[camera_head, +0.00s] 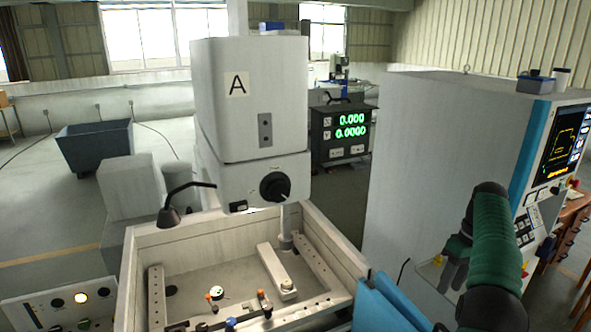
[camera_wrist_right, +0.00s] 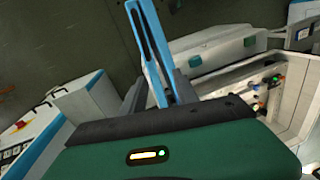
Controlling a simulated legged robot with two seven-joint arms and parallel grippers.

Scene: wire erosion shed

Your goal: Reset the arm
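My right arm comes in at the lower right of the head view in a dark green sleeve. My left arm and left gripper are not in view.
The white machine marked A (camera_head: 250,115) stands over an open tank (camera_head: 345,262) with clamps and knobs inside. The white cabinet (camera_head: 425,150) is close to my right arm. A black readout box (camera_head: 340,133) stands behind.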

